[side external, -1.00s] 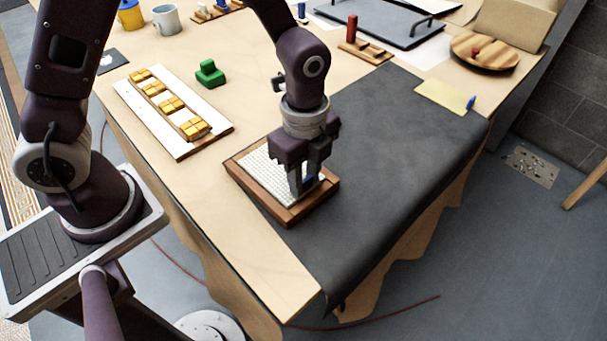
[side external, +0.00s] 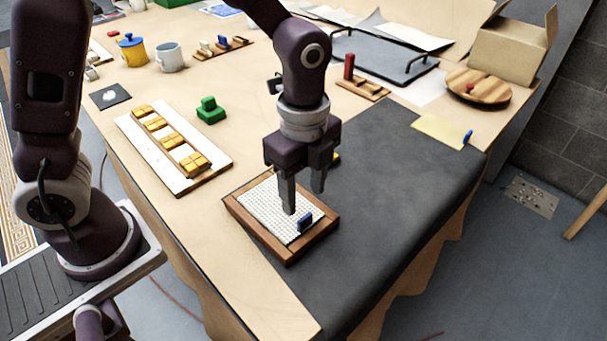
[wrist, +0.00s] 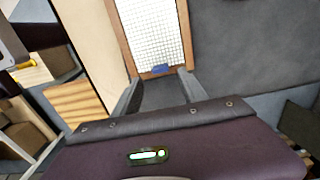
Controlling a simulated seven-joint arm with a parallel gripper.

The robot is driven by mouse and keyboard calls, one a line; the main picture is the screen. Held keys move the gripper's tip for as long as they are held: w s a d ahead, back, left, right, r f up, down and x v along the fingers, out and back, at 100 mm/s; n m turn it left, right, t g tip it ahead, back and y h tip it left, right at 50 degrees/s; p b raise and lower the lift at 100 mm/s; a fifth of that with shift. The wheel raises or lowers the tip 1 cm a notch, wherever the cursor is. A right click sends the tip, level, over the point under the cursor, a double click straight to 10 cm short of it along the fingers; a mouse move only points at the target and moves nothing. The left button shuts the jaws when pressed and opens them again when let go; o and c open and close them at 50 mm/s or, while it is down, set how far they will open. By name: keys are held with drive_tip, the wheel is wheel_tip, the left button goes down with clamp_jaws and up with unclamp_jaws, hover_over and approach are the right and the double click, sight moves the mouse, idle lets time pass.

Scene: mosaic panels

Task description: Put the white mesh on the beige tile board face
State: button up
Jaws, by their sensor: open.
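The white mesh (side external: 268,207) lies flat inside a brown wooden-framed board (side external: 288,257), with a small blue tab (side external: 305,222) upright at its near right end. The mesh covers most of the board's face, so I cannot make out a beige surface beneath. My gripper (side external: 303,200) is open and empty above the mesh's near right part, with the fingers apart and clear of the tab. In the wrist view the mesh (wrist: 150,28) and tab (wrist: 160,69) lie just ahead of my open fingers (wrist: 158,87), within the wooden frame.
A white board with several yellow-orange blocks (side external: 165,138) and a green block (side external: 210,112) are to the left. A dark mat (side external: 400,180) is mostly free on the right. A pale yellow sheet with a blue tab (side external: 438,130) lies at its far right. The table's edge is close in front.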

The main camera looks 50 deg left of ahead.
drive_tip(key=s+a+r+n+t, duration=0.2)
drive_tip(key=s+a+r+n, duration=0.25)
drive_tip(key=r, duration=0.25)
drive_tip(key=s+a+r+n+t, duration=0.1)
drive_tip(key=s+a+r+n, duration=0.2)
drive_tip(key=r+n, duration=0.3)
drive_tip(key=s+a+r+n+t, duration=0.1)
drive_tip(key=s+a+n+t, duration=0.1)
drive_tip(key=s+n, duration=0.5)
drive_tip(key=shift+s+a+r+t, duration=0.2)
drive_tip(key=shift+a+r+t, duration=0.1)
drive_tip(key=shift+a, duration=0.3)
